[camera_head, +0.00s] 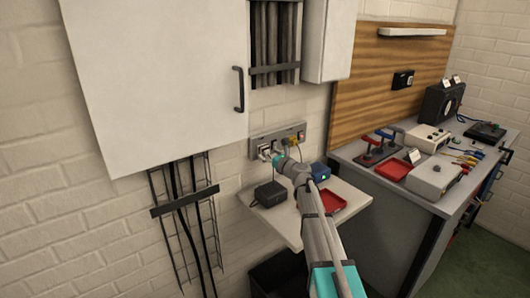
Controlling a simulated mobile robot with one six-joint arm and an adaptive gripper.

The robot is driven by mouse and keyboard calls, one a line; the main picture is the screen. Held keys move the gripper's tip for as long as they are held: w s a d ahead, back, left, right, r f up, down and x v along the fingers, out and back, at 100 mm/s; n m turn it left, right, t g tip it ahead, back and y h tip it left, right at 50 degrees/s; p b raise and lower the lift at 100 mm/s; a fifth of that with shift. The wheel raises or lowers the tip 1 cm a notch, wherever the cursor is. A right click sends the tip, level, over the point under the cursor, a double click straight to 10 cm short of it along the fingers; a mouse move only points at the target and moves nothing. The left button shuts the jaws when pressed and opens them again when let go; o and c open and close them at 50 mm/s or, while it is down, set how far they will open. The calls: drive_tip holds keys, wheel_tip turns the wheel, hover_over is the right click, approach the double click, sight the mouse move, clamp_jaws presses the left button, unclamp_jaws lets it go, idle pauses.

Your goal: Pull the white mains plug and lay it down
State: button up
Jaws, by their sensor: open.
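A grey socket strip (289,134) is fixed to the white brick wall above a small white shelf (357,198). A small white shape at the left part of the strip looks like the white mains plug (263,149), seated in the strip. My gripper (270,155) is open with its fingertips close to this plug. The gripper and wrist partly hide the plug, and I cannot tell whether the fingers touch it or surround it.
On the shelf are a black box (270,194), a blue box (320,171) with a green light, and a red tray (333,204). A cluttered workbench (395,205) stands right; a white cabinet (155,75) hangs upper left.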

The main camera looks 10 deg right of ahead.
drive_tip(key=shift+x, duration=0.95)
idle(0.6)
clamp_jaws()
idle(0.3)
drive_tip(key=shift+s+d, duration=0.1)
drive_tip(key=shift+s, duration=0.1)
drive_tip(key=shift+s+d, duration=0.35)
drive_tip(key=shift+s, duration=0.25)
drive_tip(key=shift+s+d, duration=0.15)
drive_tip(key=shift+s, duration=0.15)
drive_tip(key=shift+s+d, duration=0.2)
drive_tip(key=shift+s, duration=0.15)
drive_tip(key=shift+s+d, duration=0.15)
drive_tip(key=shift+s, duration=0.15)
